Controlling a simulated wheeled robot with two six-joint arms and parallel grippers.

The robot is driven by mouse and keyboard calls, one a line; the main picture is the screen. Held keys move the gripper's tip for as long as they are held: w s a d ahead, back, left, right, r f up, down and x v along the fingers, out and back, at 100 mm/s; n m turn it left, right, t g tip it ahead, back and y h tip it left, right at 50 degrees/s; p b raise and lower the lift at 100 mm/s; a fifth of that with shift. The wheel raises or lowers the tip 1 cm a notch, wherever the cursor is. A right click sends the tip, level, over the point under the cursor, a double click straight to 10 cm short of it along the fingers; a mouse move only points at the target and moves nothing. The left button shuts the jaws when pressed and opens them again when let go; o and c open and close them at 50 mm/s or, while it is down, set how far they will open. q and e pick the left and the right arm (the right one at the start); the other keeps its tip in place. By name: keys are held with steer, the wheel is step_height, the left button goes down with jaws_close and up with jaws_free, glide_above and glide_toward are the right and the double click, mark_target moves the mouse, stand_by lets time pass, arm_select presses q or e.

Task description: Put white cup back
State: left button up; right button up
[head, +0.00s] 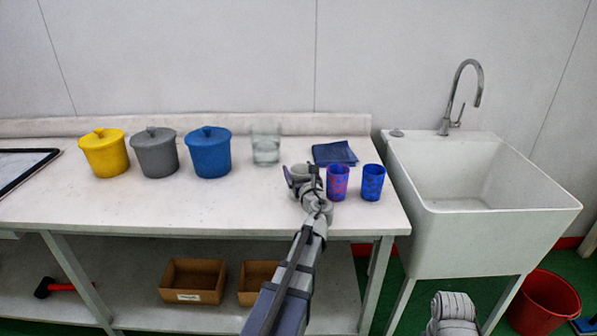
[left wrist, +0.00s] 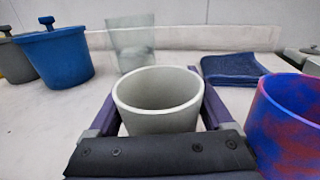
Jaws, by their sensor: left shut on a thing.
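The white cup (left wrist: 158,98) is upright between the fingers of my left gripper (head: 304,177), which is shut on it. In the head view the cup (head: 300,171) is mostly hidden by the gripper. It is at the right part of the table, left of a purple-red cup (head: 338,183). I cannot tell whether its base touches the table. In the left wrist view the purple-red cup (left wrist: 290,125) is close on the right, apart from the white cup. My right gripper is not in view.
A blue cup (head: 373,183) stands right of the purple-red one. A folded blue cloth (head: 335,153) and a clear glass (head: 266,146) are behind. Blue (head: 208,153), grey (head: 155,153) and yellow (head: 105,154) lidded pots stand left. The table front (head: 200,212) is clear. A sink (head: 480,190) is right.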

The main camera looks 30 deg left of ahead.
arm_select(q)
steer(key=o, duration=1.1)
steer(key=shift+r+p, duration=0.25)
steer(key=shift+p, duration=0.2)
steer(key=v, duration=1.2)
steer(key=shift+s+f, duration=0.1)
steer(key=shift+f, duration=0.05)
